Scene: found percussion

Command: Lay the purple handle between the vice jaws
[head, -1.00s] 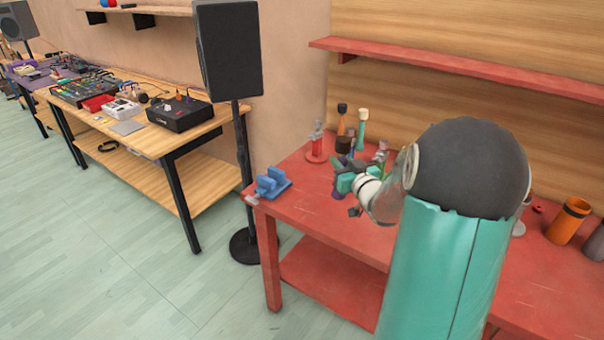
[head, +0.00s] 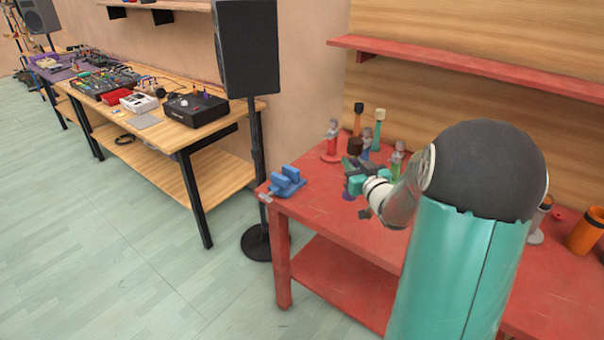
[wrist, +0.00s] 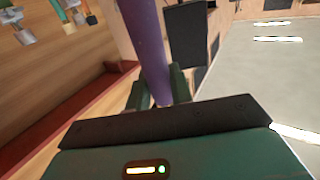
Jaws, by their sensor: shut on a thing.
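The purple handle (wrist: 148,48) is between the fingers of my gripper (wrist: 155,88) in the wrist view, running up out of the top of that picture. In the head view my gripper (head: 354,172) is above the red bench, and only a small purple part (head: 348,195) shows below it. My gripper is shut on the handle. The blue vice (head: 287,182) sits at the bench's left front corner, to the left of my gripper and apart from it. Its jaws stand up with a gap between them.
The red bench (head: 322,203) is clear between the vice and my gripper. Behind my gripper stand several tools, among them a red-based one (head: 331,145) and a teal-handled one (head: 378,128). A black speaker (head: 247,48) on a stand is beyond the bench's left end.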

